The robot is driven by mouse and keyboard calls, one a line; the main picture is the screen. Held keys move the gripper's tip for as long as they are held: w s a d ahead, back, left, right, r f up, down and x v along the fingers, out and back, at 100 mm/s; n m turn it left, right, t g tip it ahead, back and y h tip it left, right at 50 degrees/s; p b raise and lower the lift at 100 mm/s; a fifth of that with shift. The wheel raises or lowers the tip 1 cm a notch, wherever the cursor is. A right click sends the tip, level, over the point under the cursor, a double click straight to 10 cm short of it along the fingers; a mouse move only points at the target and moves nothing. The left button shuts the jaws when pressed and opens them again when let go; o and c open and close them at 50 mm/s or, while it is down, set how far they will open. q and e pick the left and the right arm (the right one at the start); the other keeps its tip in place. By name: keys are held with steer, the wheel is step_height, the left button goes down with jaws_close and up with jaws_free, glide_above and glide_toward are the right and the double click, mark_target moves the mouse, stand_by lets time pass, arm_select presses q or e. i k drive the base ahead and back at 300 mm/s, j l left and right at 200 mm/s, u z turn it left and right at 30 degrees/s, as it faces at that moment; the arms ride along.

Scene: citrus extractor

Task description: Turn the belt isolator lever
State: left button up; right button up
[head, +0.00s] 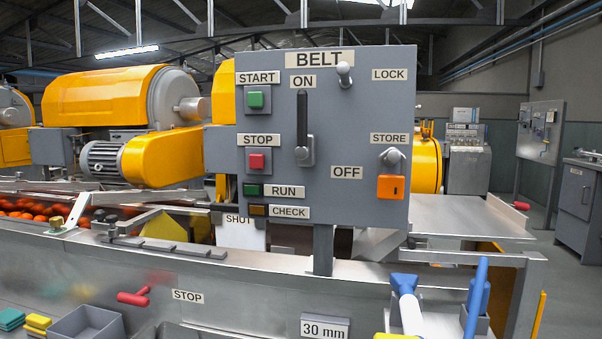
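The belt isolator lever (302,120) is a black handle on a grey pivot, mounted on the grey BELT panel (350,120). It stands upright, its upper end just below the ON label (303,82). An orange padlock (391,188) hangs under the STORE label (388,139). Neither of my grippers is in view.
A green START button (256,100) and red STOP button (257,162) sit left of the lever. Blue-handled tools (476,298) rise at the lower right. A red handle (134,297) sits lower left.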

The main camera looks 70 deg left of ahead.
mark_target(302, 152)
steer(key=u, duration=1.8)
steer(key=k+j+z, duration=0.15)
steer(key=i+j, duration=0.05)
steer(key=j, duration=0.05)
